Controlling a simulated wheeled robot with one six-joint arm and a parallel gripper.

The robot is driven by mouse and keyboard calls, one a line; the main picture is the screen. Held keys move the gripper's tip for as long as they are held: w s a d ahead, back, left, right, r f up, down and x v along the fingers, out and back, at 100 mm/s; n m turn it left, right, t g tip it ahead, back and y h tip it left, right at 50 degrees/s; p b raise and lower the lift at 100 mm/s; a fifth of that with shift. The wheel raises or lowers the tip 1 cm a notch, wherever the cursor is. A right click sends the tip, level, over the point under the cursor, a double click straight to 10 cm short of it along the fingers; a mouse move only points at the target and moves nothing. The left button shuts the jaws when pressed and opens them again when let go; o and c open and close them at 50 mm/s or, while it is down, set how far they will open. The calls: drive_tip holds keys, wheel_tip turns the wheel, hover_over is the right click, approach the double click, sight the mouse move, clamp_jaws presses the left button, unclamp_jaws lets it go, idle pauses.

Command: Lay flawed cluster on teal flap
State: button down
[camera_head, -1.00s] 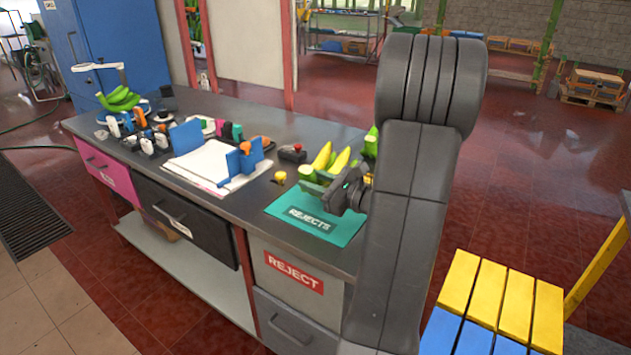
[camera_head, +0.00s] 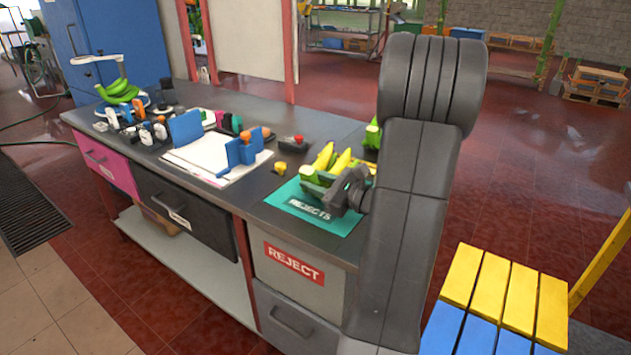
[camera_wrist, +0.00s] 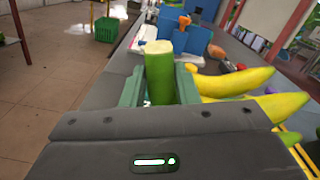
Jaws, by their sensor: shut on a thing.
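The banana cluster (camera_head: 324,156) has yellow fingers and a thick green stem. In the head view it is over the back part of the teal flap (camera_head: 287,200) marked REJECTS. I cannot tell whether its underside touches the flap. My gripper (camera_head: 340,190) is at the cluster's near side, above the flap. In the wrist view my gripper (camera_wrist: 160,84) is shut on the upright green stem (camera_wrist: 158,72), with a jaw on each side. Yellow bananas (camera_wrist: 232,82) spread to the right there. My arm hides the flap's right end.
A blue holder (camera_head: 240,150), white papers (camera_head: 198,163), a red-topped button box (camera_head: 293,142) and a yellow knob (camera_head: 281,168) stand left of the flap. Another green item (camera_head: 373,135) shows behind, partly hidden by my arm. A yellow and blue slatted surface (camera_head: 490,300) is at lower right.

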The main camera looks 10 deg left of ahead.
drive_tip(key=shift+f, duration=0.25)
drive_tip(key=c, duration=1)
unclamp_jaws()
drive_tip(key=shift+c, duration=0.2)
drive_tip(key=shift+s+d, duration=0.1)
drive_tip(key=v, duration=1.3)
drive_tip(key=shift+d, duration=0.3)
